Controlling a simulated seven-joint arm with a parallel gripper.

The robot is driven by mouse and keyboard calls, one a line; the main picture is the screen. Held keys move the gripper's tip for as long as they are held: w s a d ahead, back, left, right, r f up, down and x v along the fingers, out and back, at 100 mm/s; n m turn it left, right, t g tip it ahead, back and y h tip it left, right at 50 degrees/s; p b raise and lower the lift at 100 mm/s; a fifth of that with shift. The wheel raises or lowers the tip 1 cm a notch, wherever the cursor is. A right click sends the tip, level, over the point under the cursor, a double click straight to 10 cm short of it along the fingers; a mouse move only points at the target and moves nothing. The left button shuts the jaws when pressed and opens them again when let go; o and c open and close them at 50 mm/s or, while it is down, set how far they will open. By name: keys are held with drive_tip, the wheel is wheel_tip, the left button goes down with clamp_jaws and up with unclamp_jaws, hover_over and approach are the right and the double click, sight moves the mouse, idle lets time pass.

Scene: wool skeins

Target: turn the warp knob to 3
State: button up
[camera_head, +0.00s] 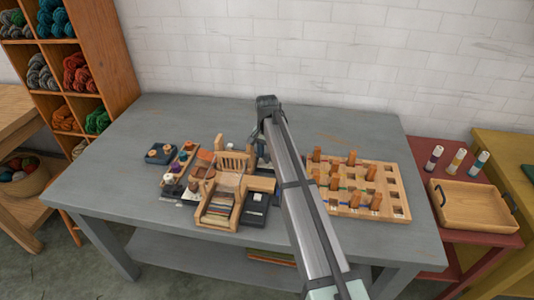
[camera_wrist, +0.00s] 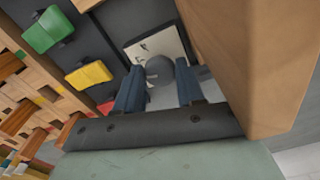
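The warp knob (camera_wrist: 160,70) is a round dark grey knob in the wrist view, in front of a white dial plate (camera_wrist: 146,47) with small dark marks. The marks are too small to read, and I cannot tell where the knob points. My gripper (camera_wrist: 159,80) is open, with one blue-grey finger on each side of the knob and a narrow gap showing beside it. In the head view my arm hides the knob and most of my gripper, beside the small wooden loom (camera_head: 222,200).
A green key (camera_wrist: 47,29) and a yellow key (camera_wrist: 89,75) sit on the dark panel left of the knob. A large wooden part (camera_wrist: 250,60) stands close on the right. A pegged wooden board (camera_head: 398,190) lies right of my arm. The grey table (camera_head: 110,190) is clear at left.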

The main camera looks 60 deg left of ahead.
sight(267, 156)
drive_tip(key=c, duration=0.4)
drive_tip(key=shift+m, duration=1.6)
drive_tip(key=o, duration=0.8)
drive_tip(key=shift+r, duration=0.1)
wheel_tip(267, 156, up, 14)
drive_tip(key=shift+f, duration=0.15)
